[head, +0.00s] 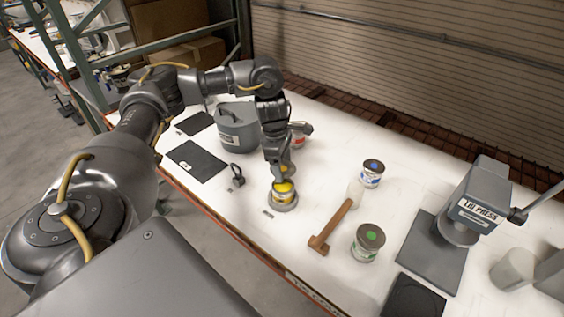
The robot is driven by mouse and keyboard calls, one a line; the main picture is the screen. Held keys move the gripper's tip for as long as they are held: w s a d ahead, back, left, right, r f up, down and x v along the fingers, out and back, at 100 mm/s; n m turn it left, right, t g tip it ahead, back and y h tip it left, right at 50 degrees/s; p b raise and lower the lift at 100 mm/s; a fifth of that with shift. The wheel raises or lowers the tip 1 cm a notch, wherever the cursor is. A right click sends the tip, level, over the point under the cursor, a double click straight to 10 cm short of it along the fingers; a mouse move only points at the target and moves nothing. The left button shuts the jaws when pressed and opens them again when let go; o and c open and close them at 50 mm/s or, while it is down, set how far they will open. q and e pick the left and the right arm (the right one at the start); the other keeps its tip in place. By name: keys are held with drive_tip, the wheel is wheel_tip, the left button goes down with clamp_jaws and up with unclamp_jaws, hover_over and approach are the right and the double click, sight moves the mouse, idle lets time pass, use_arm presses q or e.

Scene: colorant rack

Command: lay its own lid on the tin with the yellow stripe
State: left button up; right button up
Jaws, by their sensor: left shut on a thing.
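The tin with the yellow stripe (284,197) stands upright on a round grey base near the middle of the table. Yellow shows at its top. My left gripper (281,179) points down directly over this tin, its fingertips at the tin's top. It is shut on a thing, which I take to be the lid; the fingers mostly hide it. I cannot tell whether the lid touches the rim. My right gripper is not in view.
A blue-marked tin (372,174) and a green-marked tin (368,243) stand to the right, with a wooden-handled mallet (331,228) between. A red-marked tin (299,141) and grey pot (237,130) are behind. A press (476,205) stands far right.

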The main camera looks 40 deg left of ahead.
use_arm(q)
wheel_tip(320, 180, down, 4)
drive_tip(key=b, duration=0.2)
drive_tip(key=shift+f+b, duration=0.15)
drive_tip(key=shift+b, duration=0.25)
drive_tip(key=shift+f, duration=0.2)
drive_tip(key=shift+f+b, duration=0.8)
drive_tip(key=shift+r, duration=0.1)
drive_tip(key=o, duration=1.1)
drive_tip(key=shift+r, duration=0.15)
